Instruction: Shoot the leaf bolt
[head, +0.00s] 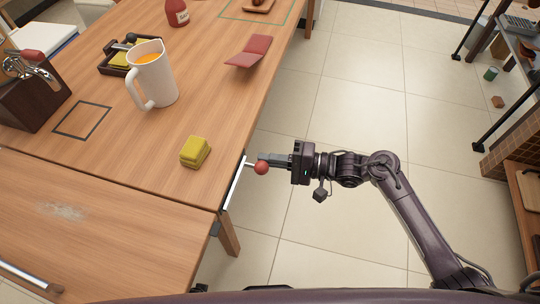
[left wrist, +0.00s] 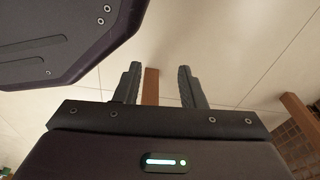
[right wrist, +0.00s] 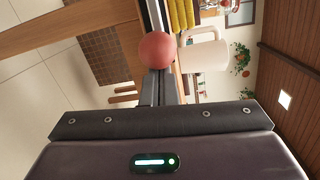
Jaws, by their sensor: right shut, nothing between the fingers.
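The leaf bolt is a silver bar (head: 234,184) along the right edge of the table, beside the seam with the near leaf (head: 130,225). Its red ball knob (head: 261,168) sticks out from the edge. My right gripper (head: 272,159) is shut and empty, its fingertips right at the knob; I cannot tell whether they touch. In the right wrist view the red knob (right wrist: 157,50) sits just beyond the closed fingertips, with the bar (right wrist: 154,14) behind it. My left gripper (left wrist: 159,82) is open and empty, and is out of the head view.
A yellow sponge-like block (head: 195,151) lies near the table corner. A white pitcher (head: 152,80), a dark tray (head: 112,66), a red folded item (head: 250,52) and a red bottle (head: 177,12) stand farther back.

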